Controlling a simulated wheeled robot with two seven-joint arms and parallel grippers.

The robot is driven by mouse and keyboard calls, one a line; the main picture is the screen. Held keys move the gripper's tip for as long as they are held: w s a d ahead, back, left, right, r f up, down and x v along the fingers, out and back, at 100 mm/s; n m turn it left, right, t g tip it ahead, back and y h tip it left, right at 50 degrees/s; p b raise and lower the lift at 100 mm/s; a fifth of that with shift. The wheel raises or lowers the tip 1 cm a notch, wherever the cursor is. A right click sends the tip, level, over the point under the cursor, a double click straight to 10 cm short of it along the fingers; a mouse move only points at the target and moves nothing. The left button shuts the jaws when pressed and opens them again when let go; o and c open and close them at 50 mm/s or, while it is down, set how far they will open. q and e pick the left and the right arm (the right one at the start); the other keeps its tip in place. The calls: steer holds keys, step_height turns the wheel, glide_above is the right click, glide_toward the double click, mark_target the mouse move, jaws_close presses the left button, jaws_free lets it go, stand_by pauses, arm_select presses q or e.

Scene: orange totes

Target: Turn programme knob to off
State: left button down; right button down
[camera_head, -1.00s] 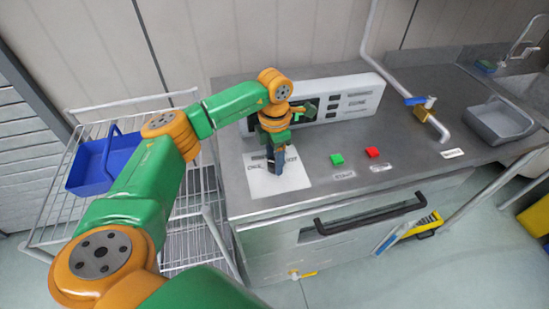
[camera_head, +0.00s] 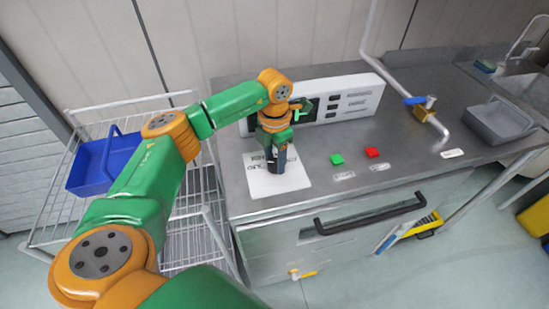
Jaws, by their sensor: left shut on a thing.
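My left gripper (camera_head: 276,158) points down over a white labelled plate (camera_head: 290,182) on the steel counter. It is shut on the programme knob, which is mostly hidden by the gripper itself. The knob's pointer and most of the plate's markings cannot be read; some dark lettering shows left of the gripper. My right gripper is not in view.
A green button (camera_head: 337,159) and a red button (camera_head: 372,152) sit right of the plate. A white panel (camera_head: 355,98) with a dark display stands behind. A wire rack with a blue bin (camera_head: 95,163) is at left, and a pipe with a blue-handled valve (camera_head: 415,101) is at right.

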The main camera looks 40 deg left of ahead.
mark_target(274, 162)
arm_select(q)
steer(key=shift+c, duration=1.5)
jaws_free()
step_height(274, 162, up, 6)
steer(key=shift+w+r+b, duration=0.1)
steer(key=shift+b, duration=0.8)
steer(key=shift+r, duration=0.5)
steer(key=shift+f, duration=0.1)
